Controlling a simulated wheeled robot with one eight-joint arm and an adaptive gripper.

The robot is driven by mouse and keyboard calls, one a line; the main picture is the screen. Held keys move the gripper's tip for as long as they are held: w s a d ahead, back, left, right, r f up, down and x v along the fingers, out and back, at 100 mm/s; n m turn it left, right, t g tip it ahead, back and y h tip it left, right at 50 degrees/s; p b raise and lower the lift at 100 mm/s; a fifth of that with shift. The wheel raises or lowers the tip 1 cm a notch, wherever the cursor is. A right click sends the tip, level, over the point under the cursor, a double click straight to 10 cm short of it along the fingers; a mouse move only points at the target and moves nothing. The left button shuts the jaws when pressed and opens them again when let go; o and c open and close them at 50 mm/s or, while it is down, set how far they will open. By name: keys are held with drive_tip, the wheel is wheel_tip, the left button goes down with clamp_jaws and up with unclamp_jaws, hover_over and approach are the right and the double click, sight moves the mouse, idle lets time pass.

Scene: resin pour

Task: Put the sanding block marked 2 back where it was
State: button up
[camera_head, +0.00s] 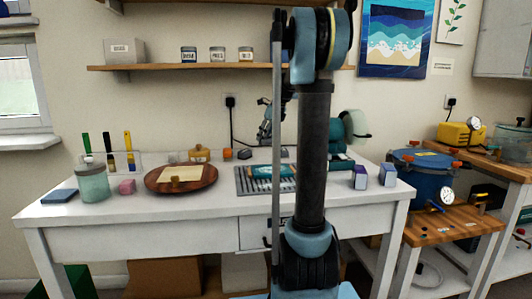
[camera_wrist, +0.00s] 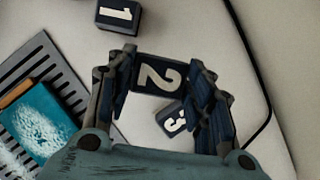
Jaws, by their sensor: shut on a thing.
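The dark sanding block marked 2 (camera_wrist: 158,76) is between the fingers of my gripper (camera_wrist: 163,70) in the wrist view, its number facing up. My gripper is shut on it. I cannot tell whether the block touches the table. The block marked 1 (camera_wrist: 119,16) lies at the upper left, apart from the fingers. The block marked 3 (camera_wrist: 173,118) lies just below block 2 in the picture, turned at an angle and partly covered by my right finger. In the head view my arm hides the held block.
A slotted metal grate (camera_wrist: 48,70) with a dusty teal item (camera_wrist: 38,120) lies left of my gripper. A dark cable (camera_wrist: 246,40) curves on the right.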

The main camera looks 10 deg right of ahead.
sight(268, 144)
drive_tip(key=shift+f, duration=2.95)
drive_tip(key=o, duration=1)
drive_tip(key=shift+o, duration=0.2)
drive_tip(key=v, duration=1.2)
drive_tip(key=shift+a, duration=0.1)
